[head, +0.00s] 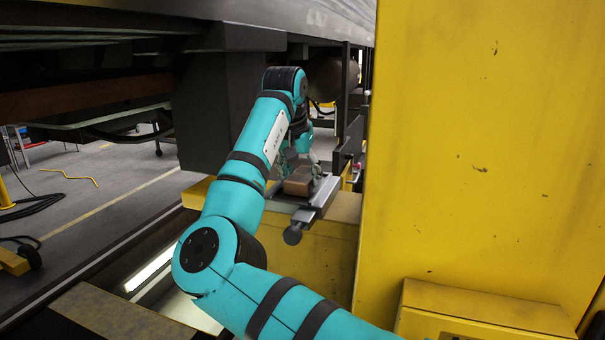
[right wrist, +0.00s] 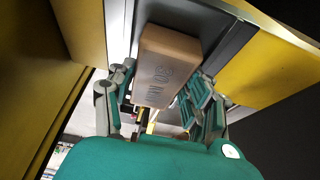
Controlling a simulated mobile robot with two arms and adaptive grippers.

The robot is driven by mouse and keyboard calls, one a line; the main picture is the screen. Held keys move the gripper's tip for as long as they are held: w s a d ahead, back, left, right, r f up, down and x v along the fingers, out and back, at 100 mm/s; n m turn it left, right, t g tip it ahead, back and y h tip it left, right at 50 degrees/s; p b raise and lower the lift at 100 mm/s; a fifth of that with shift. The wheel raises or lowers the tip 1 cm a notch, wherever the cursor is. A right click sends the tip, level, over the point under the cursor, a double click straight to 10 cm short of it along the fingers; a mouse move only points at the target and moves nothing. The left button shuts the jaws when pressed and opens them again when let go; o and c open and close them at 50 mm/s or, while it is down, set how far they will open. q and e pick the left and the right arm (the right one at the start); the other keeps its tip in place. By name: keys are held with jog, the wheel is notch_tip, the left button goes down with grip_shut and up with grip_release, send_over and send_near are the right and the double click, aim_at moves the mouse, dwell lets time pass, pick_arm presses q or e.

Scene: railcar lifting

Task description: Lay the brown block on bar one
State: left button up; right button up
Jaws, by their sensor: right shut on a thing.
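The brown block (head: 298,183) is at the grey metal bar (head: 322,196) on the yellow support in the head view. In the right wrist view the block (right wrist: 168,62) shows dark lettering on its face and lies along the grey bar (right wrist: 236,48). My right gripper (head: 303,163) is shut on the block, with its fingers (right wrist: 160,100) on either side of it. I cannot tell whether the block's underside touches the bar. My arm hides part of the surroundings. My left gripper is not in view.
A large yellow column (head: 480,150) stands close on the right. The dark railcar underside (head: 90,50) hangs overhead, with a dark post (head: 215,110) behind my arm. A yellow support (head: 325,245) lies under the bar. Grey floor (head: 110,190) is open at left.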

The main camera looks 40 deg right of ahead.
jog(key=o, duration=1)
jog(key=shift+w+a, duration=0.1)
jog(key=shift+a, duration=0.1)
jog(key=shift+o, duration=1.1)
jog(key=shift+w+f, duration=0.1)
jog(key=shift+o, duration=0.6)
jog(key=shift+d, duration=0.1)
jog(key=shift+r, duration=0.35)
jog(key=b+v, duration=0.2)
jog(key=v, duration=0.4)
jog(key=shift+r+b, duration=0.2)
jog(key=shift+b, duration=0.1)
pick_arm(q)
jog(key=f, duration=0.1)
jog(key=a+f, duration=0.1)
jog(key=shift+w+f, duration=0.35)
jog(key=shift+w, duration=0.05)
pick_arm(e)
jog(key=shift+s+a+r, duration=0.3)
jog(key=shift+a+r, duration=0.05)
jog(key=shift+r, duration=0.05)
